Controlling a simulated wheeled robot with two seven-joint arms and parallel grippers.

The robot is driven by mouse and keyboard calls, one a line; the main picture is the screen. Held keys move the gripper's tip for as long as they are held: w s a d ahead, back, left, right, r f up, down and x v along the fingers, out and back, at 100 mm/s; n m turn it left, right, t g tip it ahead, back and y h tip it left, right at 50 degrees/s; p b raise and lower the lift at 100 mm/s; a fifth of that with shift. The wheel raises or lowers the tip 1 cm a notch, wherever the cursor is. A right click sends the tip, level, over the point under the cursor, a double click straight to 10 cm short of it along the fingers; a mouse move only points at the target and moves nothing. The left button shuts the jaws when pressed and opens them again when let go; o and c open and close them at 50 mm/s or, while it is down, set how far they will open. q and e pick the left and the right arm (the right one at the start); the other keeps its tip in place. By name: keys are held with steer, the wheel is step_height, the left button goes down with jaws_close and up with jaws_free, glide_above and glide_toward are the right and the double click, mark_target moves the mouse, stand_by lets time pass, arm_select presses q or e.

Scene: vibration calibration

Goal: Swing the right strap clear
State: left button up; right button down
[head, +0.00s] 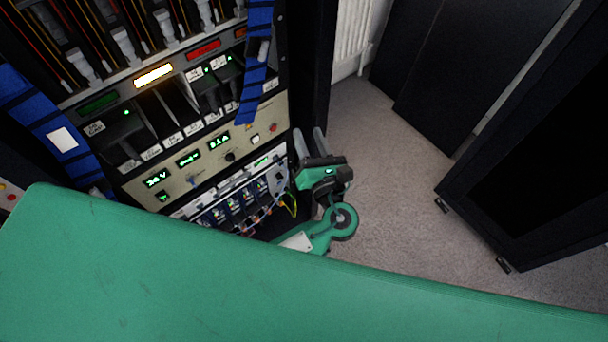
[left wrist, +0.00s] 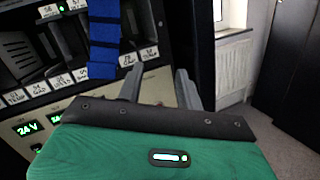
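The right strap (head: 256,70) is a blue band with dark cross bars. It hangs over the right part of the rack front, and its loose lower end reaches the top of the cream panel. In the left wrist view the strap (left wrist: 104,40) hangs left of my fingers. My left gripper (head: 308,132) is below and right of the strap's lower end, near the rack's right edge. Its two grey fingers stand apart with nothing between them, also in the left wrist view (left wrist: 159,70). I see no contact with the strap. My right gripper is not in view.
A left blue strap (head: 45,115) with a white label crosses the rack's left side. The cream panel (head: 215,150) has lit displays and knobs. Open carpet (head: 385,200) lies right of the rack. Dark cabinets (head: 530,150) and a white radiator (head: 355,28) stand beyond.

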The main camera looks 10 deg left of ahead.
arm_select(q)
step_height(320, 180, down, 20)
steer(key=w+a+n+g+h+b, duration=0.1)
steer(key=a+n+g+h, duration=0.1)
steer(key=g+h, duration=0.1)
steer(key=shift+w+r+h, duration=0.15)
steer(key=shift+w+h, duration=0.15)
steer(key=shift+h, duration=0.2)
